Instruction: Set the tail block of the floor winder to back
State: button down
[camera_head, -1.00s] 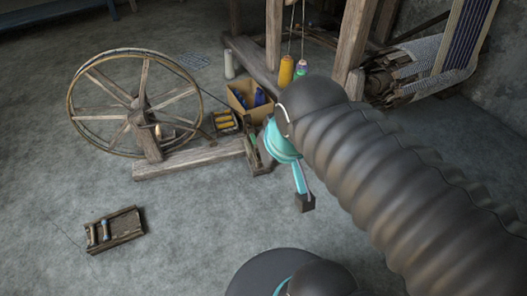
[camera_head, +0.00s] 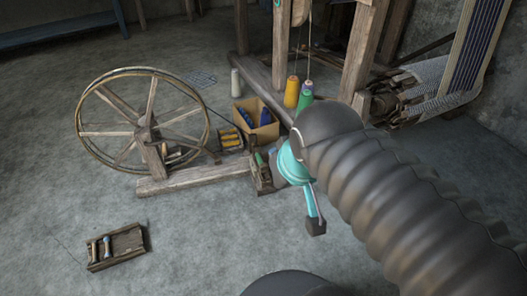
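The floor winder (camera_head: 200,181) stands on the concrete floor left of the centre, with a large spoked wheel (camera_head: 142,121) on a wooden base beam. At the right end of the beam is a small wooden block (camera_head: 262,178) with a green piece beside it, which looks like the tail block. Its exact setting is too small to tell. My gripper (camera_head: 316,227) hangs just right of and below that block, apart from it, under the teal wrist part. Only a small dark end of it shows. Whether its fingers are open or shut cannot be made out.
A cardboard box (camera_head: 270,131) with blue spools and a tray of yellow bobbins (camera_head: 231,139) sit behind the beam. The loom frame (camera_head: 365,52) with yellow and green cones stands behind my arm. A wooden tray (camera_head: 118,246) lies front left. The floor between is clear.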

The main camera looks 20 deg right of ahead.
aim_at(262, 167)
jog(key=z, duration=0.25)
jog(key=i, duration=1.05)
jog(key=z, duration=0.1)
